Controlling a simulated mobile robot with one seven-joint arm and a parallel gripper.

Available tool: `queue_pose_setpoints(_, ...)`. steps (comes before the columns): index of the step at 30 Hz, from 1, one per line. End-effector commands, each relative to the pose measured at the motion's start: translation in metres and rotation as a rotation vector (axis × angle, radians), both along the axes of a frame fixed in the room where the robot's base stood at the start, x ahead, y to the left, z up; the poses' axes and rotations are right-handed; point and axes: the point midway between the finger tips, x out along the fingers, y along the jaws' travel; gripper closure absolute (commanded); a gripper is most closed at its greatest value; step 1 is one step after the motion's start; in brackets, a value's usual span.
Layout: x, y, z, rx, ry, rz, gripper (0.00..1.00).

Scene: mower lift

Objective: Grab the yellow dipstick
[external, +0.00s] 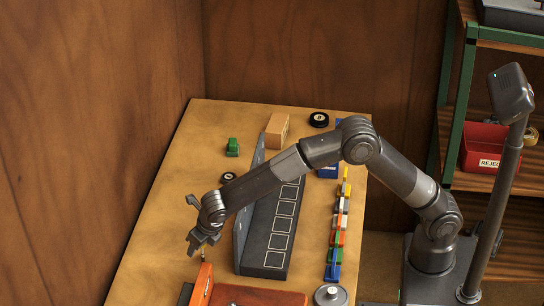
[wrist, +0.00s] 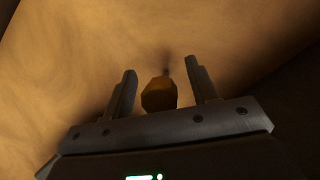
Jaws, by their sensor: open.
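In the wrist view, a dark yellow knob (wrist: 159,96), which looks like the top of the yellow dipstick, sits between the two fingers of my gripper (wrist: 160,82). A thin dark stem or shadow shows beyond it. The fingers are apart, with a visible gap on each side of the knob. In the external view my gripper (external: 199,243) points down just above an orange upright block (external: 203,285) at the front left of the bench. The dipstick is too small there to make out clearly.
A long black tray with outlined squares (external: 272,243) lies right of my gripper. A row of small coloured pieces (external: 337,238) stands farther right. A reddish-brown panel (external: 255,297) and a round grey item (external: 330,295) are at the front. The bench's left side (external: 150,230) is clear.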

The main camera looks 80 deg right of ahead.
Motion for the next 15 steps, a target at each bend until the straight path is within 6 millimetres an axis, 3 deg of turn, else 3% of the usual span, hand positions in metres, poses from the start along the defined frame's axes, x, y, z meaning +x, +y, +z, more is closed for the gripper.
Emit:
queue_pose_setpoints(3, 0.0000, 0.0002, 0.0007, 0.001, 0.000, 0.000, 0.48)
queue_pose_setpoints(15, 0.0000, 0.0001, 0.0010, 0.000, -0.001, 0.000, 0.80)
